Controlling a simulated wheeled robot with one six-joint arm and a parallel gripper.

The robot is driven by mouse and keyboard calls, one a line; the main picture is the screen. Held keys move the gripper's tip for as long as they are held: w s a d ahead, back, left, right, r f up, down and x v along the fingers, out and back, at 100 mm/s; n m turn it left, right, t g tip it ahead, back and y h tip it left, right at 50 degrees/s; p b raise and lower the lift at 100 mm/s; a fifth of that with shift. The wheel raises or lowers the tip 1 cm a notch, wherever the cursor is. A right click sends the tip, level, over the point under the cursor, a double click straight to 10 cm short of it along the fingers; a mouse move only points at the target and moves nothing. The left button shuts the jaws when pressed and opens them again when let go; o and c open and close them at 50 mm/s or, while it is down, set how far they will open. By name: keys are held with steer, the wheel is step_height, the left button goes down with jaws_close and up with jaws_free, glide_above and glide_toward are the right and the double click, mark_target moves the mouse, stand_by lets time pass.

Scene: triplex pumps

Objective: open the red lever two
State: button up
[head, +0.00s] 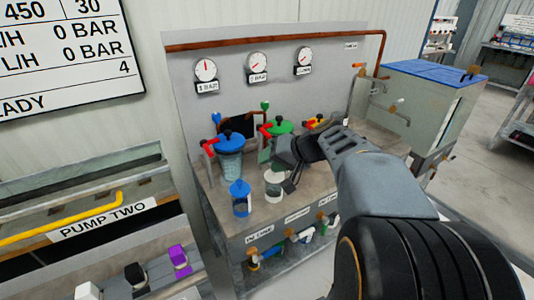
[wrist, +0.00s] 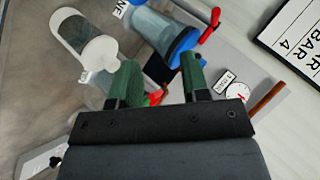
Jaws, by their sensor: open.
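Red levers stand beside the lidded pots on the grey bench. One red lever (head: 209,147) is left of the blue-lidded pot (head: 231,143). A second red lever (head: 264,130) is left of the green-lidded pot (head: 280,127), and more red shows by a yellow lid (head: 316,121). My gripper (head: 291,187) is open in front of the green-lidded pot and hides part of it. In the wrist view, my open fingers (wrist: 160,60) point toward the bench. A red piece (wrist: 156,97) shows between them, partly hidden by the left finger. Another red lever (wrist: 211,25) is beside the blue-lidded pot (wrist: 183,45). I see no grip on any lever.
Gauges (head: 258,66) hang on the back panel under a copper pipe (head: 270,38). A blue-topped tank (head: 430,72) stands right. A yellow pipe (head: 65,218) runs at left.

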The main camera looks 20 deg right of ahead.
mark_target(267, 134)
steer(key=w+d+m+t+b, duration=0.2)
steer(key=w+d+t+b, duration=0.3)
steer(key=d, duration=0.6)
steer(key=shift+t, duration=0.5)
steer(key=p+x, duration=0.1)
steer(key=x, duration=1)
steer(key=shift+w+d+r, duration=0.1)
steer(key=shift+w, duration=0.2)
steer(key=shift+r+x, duration=0.2)
steer(key=shift+x, duration=0.7)
steer(key=shift+f, duration=0.2)
jaws_close()
